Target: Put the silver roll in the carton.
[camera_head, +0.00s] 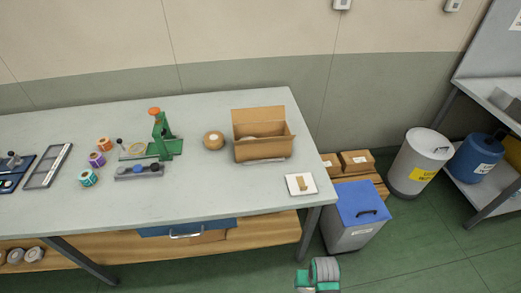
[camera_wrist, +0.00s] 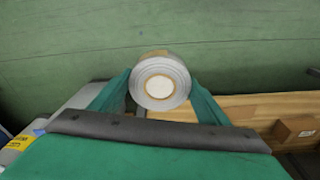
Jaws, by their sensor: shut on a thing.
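My gripper (camera_head: 318,276) is at the bottom of the head view, in front of the table's right end and apart from it. It is shut on the silver roll (camera_head: 330,268). In the wrist view the silver roll (camera_wrist: 160,80) sits between the two green fingers, its pale core facing the camera. The open carton (camera_head: 262,149) stands on the table near its right end, flaps up. Something pale shows inside it, but I cannot tell what it is.
A tan roll (camera_head: 214,140) stands left of the carton, and a white card (camera_head: 301,184) lies in front of it. A green device (camera_head: 162,140) and several coloured rolls stand further left. A blue-lidded bin (camera_head: 358,212) stands beyond the table's right end.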

